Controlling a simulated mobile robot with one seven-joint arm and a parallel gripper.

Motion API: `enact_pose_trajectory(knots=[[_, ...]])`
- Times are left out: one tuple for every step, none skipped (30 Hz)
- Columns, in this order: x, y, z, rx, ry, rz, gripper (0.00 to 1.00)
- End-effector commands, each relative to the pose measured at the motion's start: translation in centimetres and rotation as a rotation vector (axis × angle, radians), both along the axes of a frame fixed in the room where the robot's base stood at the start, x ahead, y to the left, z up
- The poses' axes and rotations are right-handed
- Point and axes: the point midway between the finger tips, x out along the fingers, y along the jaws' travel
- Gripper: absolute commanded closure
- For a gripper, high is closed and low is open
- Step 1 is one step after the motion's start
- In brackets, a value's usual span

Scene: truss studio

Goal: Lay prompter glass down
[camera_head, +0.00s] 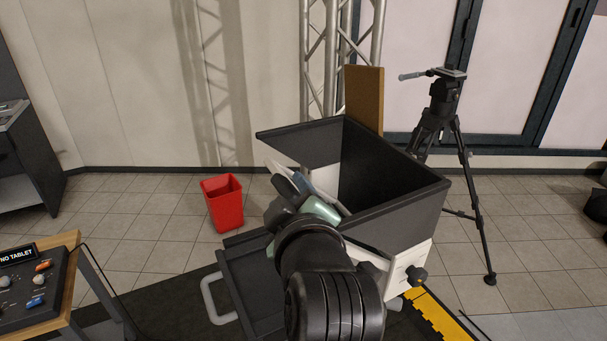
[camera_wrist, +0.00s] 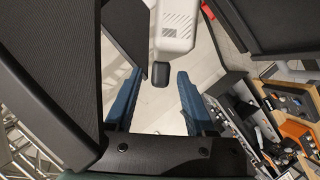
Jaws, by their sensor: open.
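The prompter stands in the middle of the head view, with a dark, wide hood (camera_head: 400,205) over a white body that bears a black knob (camera_head: 417,276). My gripper (camera_head: 297,187) is at the hood's near left side, partly hidden by my wrist. In the wrist view its two blue fingers (camera_wrist: 160,77) are apart with nothing clearly between them. A white housing with a black knob (camera_wrist: 160,75) shows beyond the fingertips.
A black tray (camera_head: 245,285) with a grey handle lies low in front. A red bin (camera_head: 223,205) stands on the floor at left. A console reading "NO TABLET" (camera_head: 35,280) is at lower left. A tripod (camera_head: 445,110) and truss (camera_head: 325,50) stand behind.

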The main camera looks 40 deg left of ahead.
Motion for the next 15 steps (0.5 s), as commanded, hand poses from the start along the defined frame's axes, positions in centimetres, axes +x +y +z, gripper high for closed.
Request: enact_pose_trajectory(knots=[[0.4,0.6,0.0,-0.001,0.002,0.002,0.45],[0.6,0.9,-0.1,-0.001,0.003,0.002,0.45],[0.9,1.2,-0.2,0.000,0.001,0.002,0.45],[1.1,1.4,-0.3,-0.001,0.002,0.003,0.45],[1.2,1.6,-0.4,0.000,0.000,0.001,0.45],[1.4,1.7,-0.5,0.001,0.000,0.001,0.45],[1.5,1.8,-0.5,0.000,0.001,0.001,0.45],[1.6,1.9,-0.6,0.000,0.000,0.000,0.45],[1.6,2.0,-0.6,0.000,-0.001,0.000,0.45],[1.7,2.0,-0.7,0.000,-0.001,0.000,0.45],[1.7,2.0,-0.7,0.000,-0.002,-0.001,0.45],[1.7,2.1,-0.7,0.001,-0.002,0.000,0.45],[1.7,2.1,-0.7,0.001,-0.002,0.000,0.45],[1.7,2.1,-0.7,0.001,-0.002,0.000,0.45],[1.7,2.0,-0.7,0.001,-0.002,0.000,0.45]])
